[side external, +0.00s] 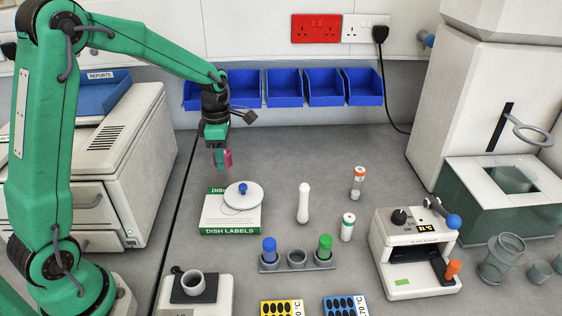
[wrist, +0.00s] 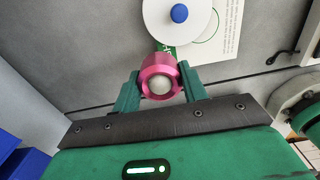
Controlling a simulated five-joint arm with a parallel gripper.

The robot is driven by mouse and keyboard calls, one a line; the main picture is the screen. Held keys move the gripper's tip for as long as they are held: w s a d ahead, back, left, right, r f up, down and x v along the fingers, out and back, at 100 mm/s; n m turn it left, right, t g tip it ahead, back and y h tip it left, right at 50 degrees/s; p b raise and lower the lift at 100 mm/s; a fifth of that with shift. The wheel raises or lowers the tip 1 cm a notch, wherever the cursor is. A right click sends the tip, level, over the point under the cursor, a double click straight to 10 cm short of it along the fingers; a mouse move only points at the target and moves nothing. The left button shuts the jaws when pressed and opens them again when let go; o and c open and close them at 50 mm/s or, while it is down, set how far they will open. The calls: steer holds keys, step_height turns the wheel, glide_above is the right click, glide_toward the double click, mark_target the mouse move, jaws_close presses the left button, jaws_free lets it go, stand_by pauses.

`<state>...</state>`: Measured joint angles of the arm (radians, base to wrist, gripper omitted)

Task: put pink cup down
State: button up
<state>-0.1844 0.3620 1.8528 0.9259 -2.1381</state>
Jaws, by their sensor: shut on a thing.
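My gripper (side external: 221,157) is shut on the pink cup (side external: 228,158) and holds it in the air above the bench, behind the dish labels box. In the wrist view the pink cup (wrist: 160,78) sits between the two green fingers of my gripper (wrist: 158,88). A pale round thing (wrist: 160,86) shows inside the cup's opening; I cannot tell what it is.
A white lid with a blue knob (side external: 242,194) lies on the dish labels box (side external: 230,222). A white pestle-like piece (side external: 303,203) and two vials stand to the right. A rack (side external: 297,261) holds blue- and green-capped tubes. Blue bins (side external: 325,87) line the wall. Bench right of my gripper is clear.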

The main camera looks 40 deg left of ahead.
steer(key=w+d, duration=0.7)
steer(key=d, duration=0.3)
steer(key=w+d, duration=0.7)
steer(key=d, duration=0.3)
glide_above(302, 177)
step_height(302, 177, down, 7)
steer(key=shift+r, duration=0.1)
steer(key=shift+f, duration=2)
steer(key=shift+f, duration=0.15)
steer(key=o, duration=1)
